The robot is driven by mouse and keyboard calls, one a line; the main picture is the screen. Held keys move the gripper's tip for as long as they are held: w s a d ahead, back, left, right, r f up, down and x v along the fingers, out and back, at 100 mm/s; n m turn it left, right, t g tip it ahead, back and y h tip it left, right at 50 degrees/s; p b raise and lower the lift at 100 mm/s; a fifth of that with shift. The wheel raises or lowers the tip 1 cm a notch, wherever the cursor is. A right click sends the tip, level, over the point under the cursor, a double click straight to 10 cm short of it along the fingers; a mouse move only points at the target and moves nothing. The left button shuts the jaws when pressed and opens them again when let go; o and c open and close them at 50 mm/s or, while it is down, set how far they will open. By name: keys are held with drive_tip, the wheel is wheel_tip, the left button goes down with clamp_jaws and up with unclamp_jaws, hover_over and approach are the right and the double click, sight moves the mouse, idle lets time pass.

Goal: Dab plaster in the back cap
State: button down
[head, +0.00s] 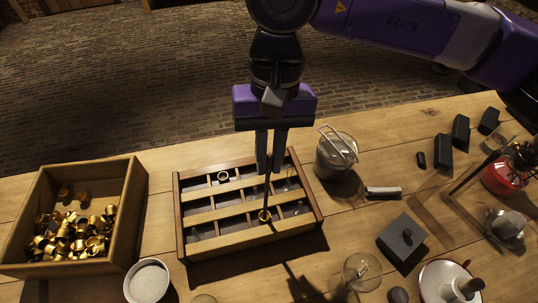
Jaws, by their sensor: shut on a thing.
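My gripper (270,168) points down over the wooden divided rack (230,240). It is shut on a thin dark rod (267,193), whose lower end reaches a brassy cap (264,216) in the front part of the rack. I cannot tell whether the tip touches this cap or hangs just above it. Another brassy, ring-like cap (223,176) sits in a back-row compartment, left of my gripper. A round bowl of whitish material (148,281), perhaps plaster, stands at the front left. Any plaster on the rod's tip is too small to make out.
A wooden box of brass caps (75,235) stands left. Clear glassware stands at the front.

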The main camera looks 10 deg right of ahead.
drive_tip(key=shift+r+p, duration=1.5)
drive_tip(key=shift+r, duration=2.3)
